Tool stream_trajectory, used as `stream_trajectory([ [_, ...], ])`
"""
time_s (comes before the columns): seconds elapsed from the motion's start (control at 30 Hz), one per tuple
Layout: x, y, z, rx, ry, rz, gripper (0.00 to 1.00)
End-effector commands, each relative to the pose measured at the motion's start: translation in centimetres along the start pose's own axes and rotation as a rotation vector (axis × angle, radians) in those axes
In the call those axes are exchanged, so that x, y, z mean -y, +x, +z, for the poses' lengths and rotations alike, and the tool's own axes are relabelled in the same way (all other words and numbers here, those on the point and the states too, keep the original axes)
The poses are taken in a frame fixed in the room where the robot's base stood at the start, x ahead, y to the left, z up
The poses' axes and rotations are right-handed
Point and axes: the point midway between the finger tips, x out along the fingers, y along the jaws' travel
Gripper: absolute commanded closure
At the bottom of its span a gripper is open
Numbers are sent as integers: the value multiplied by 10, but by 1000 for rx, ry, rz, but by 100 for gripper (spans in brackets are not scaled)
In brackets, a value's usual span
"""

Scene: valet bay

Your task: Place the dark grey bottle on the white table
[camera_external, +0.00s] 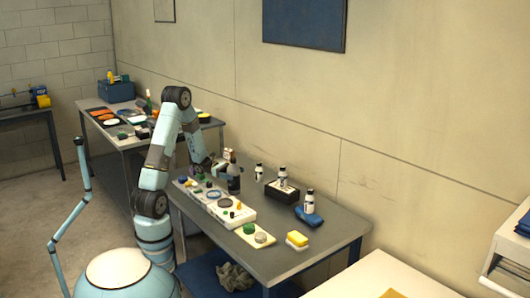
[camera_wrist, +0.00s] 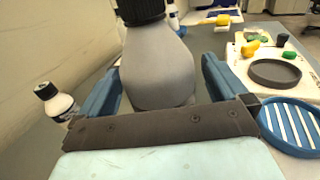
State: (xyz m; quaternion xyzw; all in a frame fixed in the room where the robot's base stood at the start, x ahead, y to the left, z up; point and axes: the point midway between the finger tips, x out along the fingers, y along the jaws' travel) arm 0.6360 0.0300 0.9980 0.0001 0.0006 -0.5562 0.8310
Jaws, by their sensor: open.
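The dark grey bottle (camera_external: 234,182) stands upright on the grey table, next to the white tray. In the wrist view the grey bottle (camera_wrist: 158,65) with its black ribbed cap fills the middle, between the two blue fingers. My gripper (camera_external: 226,168) is open at the bottle, and its fingers show on either side in the wrist view (camera_wrist: 162,82). A gap shows at the right finger; I cannot tell whether the left finger touches. The bottle's base is hidden. The white table (camera_external: 385,277) is at the lower right of the external view.
The long white tray (camera_external: 238,214) holds small coloured parts. White bottles with black caps stand behind, one on a black box (camera_external: 281,192), one on a blue pad (camera_external: 308,217). A yellow sponge (camera_external: 297,239) lies near the front. A yellowish sheet (camera_external: 393,294) is on the white table.

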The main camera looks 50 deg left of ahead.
Motion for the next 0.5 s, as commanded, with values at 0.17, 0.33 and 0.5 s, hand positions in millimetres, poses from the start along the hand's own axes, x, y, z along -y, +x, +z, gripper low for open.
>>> stream_trajectory([
  [0.17, 0, -6, 2, 0, 1, 2, 0],
  [0.33, -1, -33, 2, 0, 0, 3, 0],
  [0.5, -1, -67, 2, 0, 1, 4, 0],
])
